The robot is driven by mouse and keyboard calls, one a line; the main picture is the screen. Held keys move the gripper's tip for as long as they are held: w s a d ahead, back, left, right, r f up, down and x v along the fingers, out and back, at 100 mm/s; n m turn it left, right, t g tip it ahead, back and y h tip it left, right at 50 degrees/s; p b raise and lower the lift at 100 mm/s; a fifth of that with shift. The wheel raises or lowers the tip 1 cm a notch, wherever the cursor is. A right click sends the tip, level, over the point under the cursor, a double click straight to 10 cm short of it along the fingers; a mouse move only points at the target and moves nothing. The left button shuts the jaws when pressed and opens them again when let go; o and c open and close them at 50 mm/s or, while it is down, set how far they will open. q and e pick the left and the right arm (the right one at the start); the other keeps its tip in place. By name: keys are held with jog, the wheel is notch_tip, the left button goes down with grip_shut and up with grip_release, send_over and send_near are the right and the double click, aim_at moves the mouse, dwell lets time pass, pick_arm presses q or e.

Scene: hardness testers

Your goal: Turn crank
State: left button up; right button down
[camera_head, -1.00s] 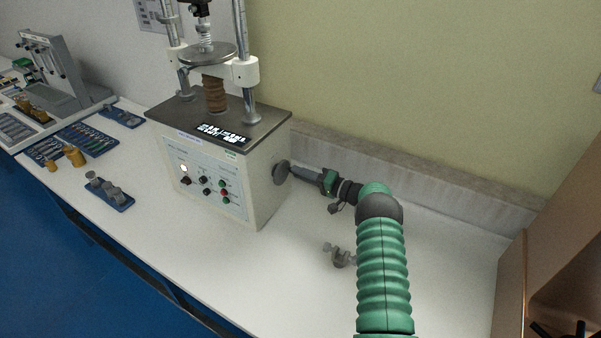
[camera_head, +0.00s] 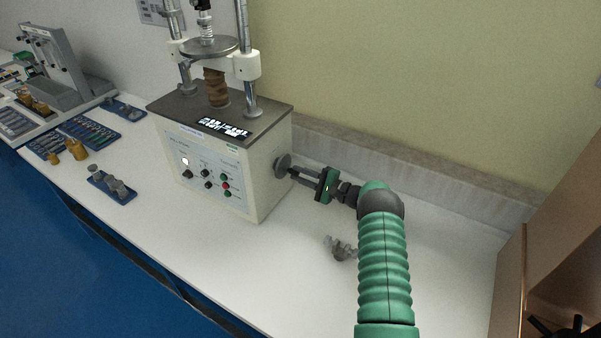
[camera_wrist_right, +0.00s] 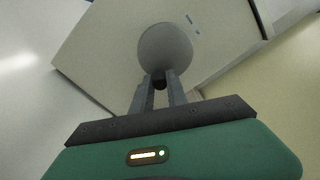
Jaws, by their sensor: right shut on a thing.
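The crank is a grey round disc (camera_head: 283,165) on the right side of the white hardness tester (camera_head: 225,165). It also shows in the right wrist view as a grey disc (camera_wrist_right: 166,50), with a small dark handle (camera_wrist_right: 159,80) at its lower edge. My right gripper (camera_head: 293,171) reaches in from the right beside the tester. In the right wrist view its two fingers (camera_wrist_right: 159,82) are shut on the dark handle. The fingers partly hide the handle. My left gripper is not in view.
Blue trays with weights (camera_head: 112,187) lie left of the tester. A wooden cabinet (camera_head: 555,230) stands at the right. The table's front right is mostly clear.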

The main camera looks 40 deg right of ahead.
jog(key=shift+s+a+f+m, duration=0.1)
jog(key=shift+f+m, duration=0.1)
jog(key=shift+m, duration=0.4)
jog(key=c, duration=1.6)
grip_release()
jog(key=shift+c, duration=0.2)
jog(key=o, duration=0.3)
jog(key=shift+f, duration=0.1)
jog(key=shift+o, duration=0.2)
jog(key=b+v, duration=0.1)
jog(key=v, duration=1.5)
jog(key=shift+s, duration=0.3)
